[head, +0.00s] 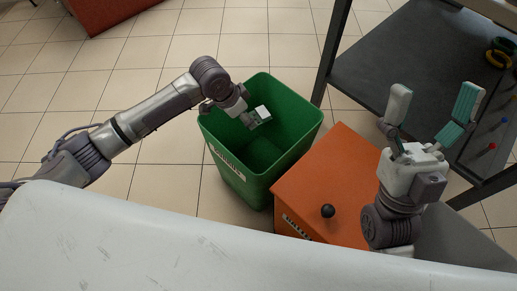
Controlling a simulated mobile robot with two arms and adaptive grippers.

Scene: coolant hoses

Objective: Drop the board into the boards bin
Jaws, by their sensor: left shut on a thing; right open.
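The boards bin (240,182) is an open green bin on the tiled floor at the centre, with a white label on its front side. My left gripper (256,117) is over the bin's opening, its fingers pointing into it. It is shut on the board, but the board is hard to make out between the fingers, and I cannot tell its shape. My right gripper (432,102) is open and empty at the right, its fingers pointing up and spread wide, well apart from the bin.
An orange box (325,180) with a black knob (328,211) stands right beside the bin. A dark shelf (405,50) with several small coloured items is at the upper right. A white surface (150,240) fills the foreground. Tiled floor is free left of the bin.

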